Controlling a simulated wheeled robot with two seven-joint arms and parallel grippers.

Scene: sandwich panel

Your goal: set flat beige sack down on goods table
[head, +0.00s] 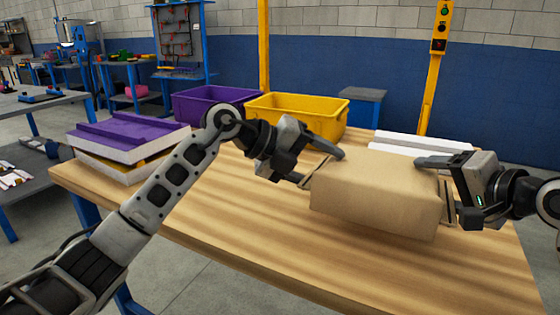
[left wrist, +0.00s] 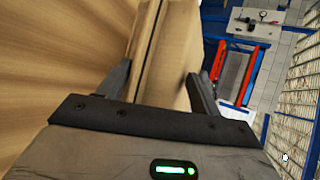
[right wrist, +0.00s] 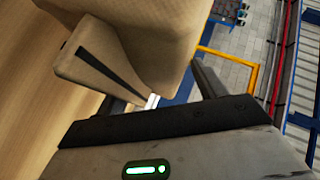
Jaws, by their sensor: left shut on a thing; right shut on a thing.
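The flat beige sack (head: 375,195) is held level between my two grippers over the front right of the wooden goods table (head: 225,205). I cannot tell whether its underside touches the tabletop. My left gripper (head: 318,169) is shut on the sack's left end, and the sack shows between its fingers in the left wrist view (left wrist: 160,65). My right gripper (head: 443,188) is shut on the sack's right end. The right wrist view shows the sack (right wrist: 145,30) with a dark strip on its end flap. The sack hides the table under it.
A yellow bin (head: 292,115) and a purple bin (head: 212,101) stand along the table's back. White and purple panels (head: 125,137) are stacked at its left end. White bars (head: 400,144) lie behind the sack. The middle of the table is clear.

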